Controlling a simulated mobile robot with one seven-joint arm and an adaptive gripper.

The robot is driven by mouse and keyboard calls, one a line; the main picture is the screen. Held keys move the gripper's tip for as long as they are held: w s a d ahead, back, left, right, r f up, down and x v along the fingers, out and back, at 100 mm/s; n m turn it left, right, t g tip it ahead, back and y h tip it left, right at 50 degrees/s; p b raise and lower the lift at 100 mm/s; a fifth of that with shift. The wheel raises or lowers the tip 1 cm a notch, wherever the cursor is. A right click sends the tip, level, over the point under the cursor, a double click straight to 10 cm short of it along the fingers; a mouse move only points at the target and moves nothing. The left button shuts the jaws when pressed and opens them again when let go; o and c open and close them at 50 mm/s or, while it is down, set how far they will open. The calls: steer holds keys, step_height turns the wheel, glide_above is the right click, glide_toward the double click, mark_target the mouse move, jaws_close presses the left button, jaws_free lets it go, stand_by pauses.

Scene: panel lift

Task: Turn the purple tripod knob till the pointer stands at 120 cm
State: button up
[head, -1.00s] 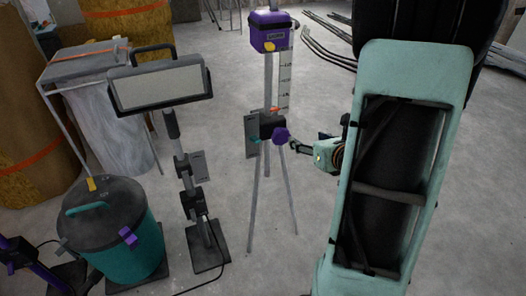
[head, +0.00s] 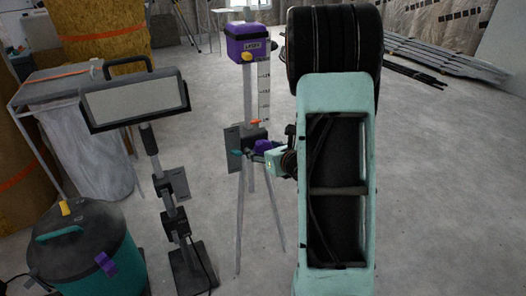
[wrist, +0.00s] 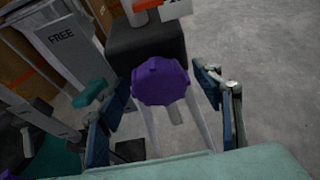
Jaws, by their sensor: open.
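The purple tripod knob (head: 263,146) sits on the side of the tripod's dark block (head: 254,131). In the wrist view the knob (wrist: 161,82) lies between the two open fingers of my gripper (wrist: 155,95), with a gap on each side. In the head view my gripper (head: 272,157) is at the knob and partly covers it. The orange pointer (head: 255,122) is in front of the lower part of the white scale (head: 264,90). A purple laser box (head: 248,44) tops the tripod.
A teal lever (head: 237,152) sticks out left of the block and shows beside my left finger in the wrist view (wrist: 92,92). A work lamp (head: 135,100) and a teal vacuum (head: 82,250) stand to the left.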

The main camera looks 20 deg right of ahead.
steer(key=shift+w, duration=0.15)
steer(key=shift+c, duration=0.4)
steer(key=c, duration=1.1)
steer(key=shift+m+y, duration=0.3)
